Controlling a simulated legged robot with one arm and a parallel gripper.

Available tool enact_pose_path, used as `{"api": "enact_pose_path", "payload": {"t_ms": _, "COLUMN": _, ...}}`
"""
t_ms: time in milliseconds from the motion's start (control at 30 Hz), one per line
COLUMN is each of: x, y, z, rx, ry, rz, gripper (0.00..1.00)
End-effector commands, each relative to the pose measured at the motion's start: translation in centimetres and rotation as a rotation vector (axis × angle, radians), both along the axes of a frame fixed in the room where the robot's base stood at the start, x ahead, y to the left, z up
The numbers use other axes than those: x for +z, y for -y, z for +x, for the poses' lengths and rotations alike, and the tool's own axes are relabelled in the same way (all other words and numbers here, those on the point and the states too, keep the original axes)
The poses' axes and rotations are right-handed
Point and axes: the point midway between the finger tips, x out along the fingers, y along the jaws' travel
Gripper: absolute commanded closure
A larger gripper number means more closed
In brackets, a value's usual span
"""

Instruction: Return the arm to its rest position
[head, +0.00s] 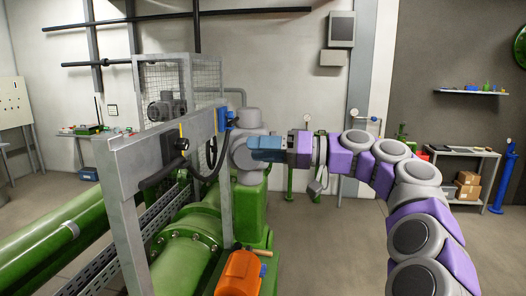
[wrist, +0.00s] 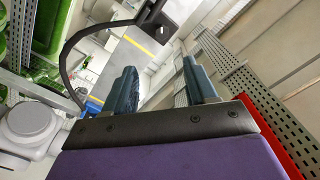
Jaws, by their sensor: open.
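My arm (head: 408,200), purple and grey, rises from the lower right of the head view and bends over to the left. It is stretched out in front of me. My gripper (head: 256,150) points left at its end, beside a grey rounded housing (head: 248,118) above green pipework. In the wrist view my gripper (wrist: 163,84) has its two blue-grey fingers apart, with nothing held between them. I cannot tell from the head view whether the gripper touches the housing.
A grey metal frame (head: 118,165) with a black cable stands left of the gripper. A large green pipe (head: 190,255) and an orange unit (head: 240,272) lie below. A side table (head: 465,158) with boxes stands at right. Open floor (head: 325,255) lies between pipework and arm.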

Motion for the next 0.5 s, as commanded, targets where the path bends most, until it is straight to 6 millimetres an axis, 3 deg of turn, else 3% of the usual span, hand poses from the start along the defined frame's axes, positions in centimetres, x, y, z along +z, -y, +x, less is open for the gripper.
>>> {"api": "enact_pose_path", "payload": {"t_ms": 167, "x": -0.3, "y": -1.0, "z": -2.0, "rx": 0.031, "ry": -0.048, "rz": -0.046, "gripper": 0.44}}
{"api": "enact_pose_path", "payload": {"t_ms": 367, "x": -2.6, "y": -3.2, "z": -8.1, "rx": 0.08, "ry": -0.166, "rz": -0.214, "gripper": 0.44}}
{"api": "enact_pose_path", "payload": {"t_ms": 500, "x": -6.0, "y": -3.9, "z": -12.6, "rx": 0.082, "ry": -0.246, "rz": -0.374, "gripper": 0.44}}
